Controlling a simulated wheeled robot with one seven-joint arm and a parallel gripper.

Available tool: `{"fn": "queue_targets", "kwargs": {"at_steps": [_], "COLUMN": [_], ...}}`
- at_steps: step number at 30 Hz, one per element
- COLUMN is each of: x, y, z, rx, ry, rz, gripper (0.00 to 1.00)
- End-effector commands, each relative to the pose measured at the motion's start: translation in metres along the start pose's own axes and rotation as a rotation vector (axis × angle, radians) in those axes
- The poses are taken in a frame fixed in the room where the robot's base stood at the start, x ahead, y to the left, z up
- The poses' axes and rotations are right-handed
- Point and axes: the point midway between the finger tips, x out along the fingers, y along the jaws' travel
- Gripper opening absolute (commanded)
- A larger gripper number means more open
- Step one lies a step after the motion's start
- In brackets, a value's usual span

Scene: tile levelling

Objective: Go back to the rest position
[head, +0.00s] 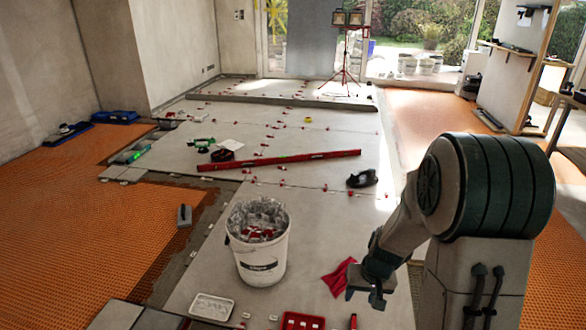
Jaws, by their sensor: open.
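My gripper (366,290) is at the lower right of the head view, at the end of my folded arm. It points downward above the grey tiles, and its jaws are open with nothing seen between them. A red cloth (339,277) lies on the tiles just left of it. I cannot tell the exact height of the gripper above the floor.
A white bucket (259,262) stands left of the gripper. A red tray (303,321) and a white tray (212,307) lie at the front. A long red level (279,160) lies across the tiles. A black tool (362,178) lies beyond. Orange matting (60,225) covers the left floor.

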Motion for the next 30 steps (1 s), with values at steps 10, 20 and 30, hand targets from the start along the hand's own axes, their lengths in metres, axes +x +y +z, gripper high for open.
{"fn": "queue_targets", "kwargs": {"at_steps": [10,20,30], "x": [-0.195,-0.329,-0.369], "y": [-0.041,-0.056,-0.056], "z": [0.033,0.089,0.118], "rx": [-0.055,-0.072,-0.065], "ry": [0.042,0.079,0.094], "rz": [0.02,0.078,0.113], "gripper": [0.45,0.45,0.45]}}
